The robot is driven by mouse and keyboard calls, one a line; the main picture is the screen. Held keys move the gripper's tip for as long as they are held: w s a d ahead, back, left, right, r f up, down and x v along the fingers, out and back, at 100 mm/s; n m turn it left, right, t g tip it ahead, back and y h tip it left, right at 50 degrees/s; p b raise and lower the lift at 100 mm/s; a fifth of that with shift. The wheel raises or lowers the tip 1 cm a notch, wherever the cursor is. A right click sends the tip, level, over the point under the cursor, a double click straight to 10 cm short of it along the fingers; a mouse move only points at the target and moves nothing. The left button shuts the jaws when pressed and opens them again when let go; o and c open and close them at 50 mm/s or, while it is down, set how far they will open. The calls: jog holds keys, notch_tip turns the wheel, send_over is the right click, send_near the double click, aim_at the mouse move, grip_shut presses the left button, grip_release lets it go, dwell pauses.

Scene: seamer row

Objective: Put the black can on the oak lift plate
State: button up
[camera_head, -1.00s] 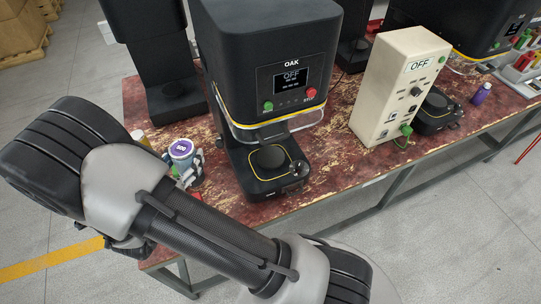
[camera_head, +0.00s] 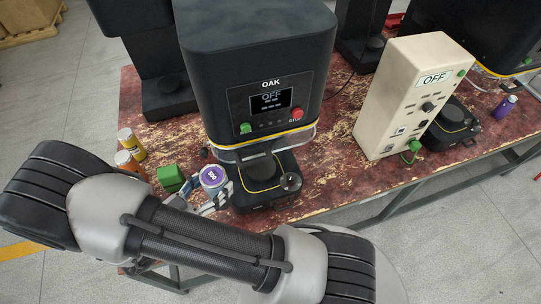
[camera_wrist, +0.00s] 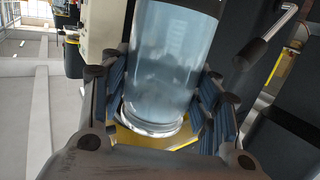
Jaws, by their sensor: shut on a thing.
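The can (camera_head: 212,178) in my gripper has a grey-blue, shiny body and a purple, numbered label on top; its body does not look black here. It also shows upright between the finger pads in the wrist view (camera_wrist: 172,60). My gripper (camera_head: 218,194) is shut around its side, just left of the seamer marked OAK (camera_head: 262,85). The oak lift plate (camera_head: 262,168) is a dark round disc on the black base, under the seamer head. The can is left of the plate, apart from it. Part of the fingers is hidden by my arm.
A cream control box (camera_head: 410,95) stands right of the seamer.

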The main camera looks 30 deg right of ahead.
jog(key=b+x, duration=0.4)
jog(key=x, duration=1.5)
jog(key=shift+f, duration=0.15)
jog(key=shift+s, duration=0.1)
jog(key=shift+f, duration=0.2)
jog(key=o, duration=1.7)
jog(key=shift+c, duration=0.2)
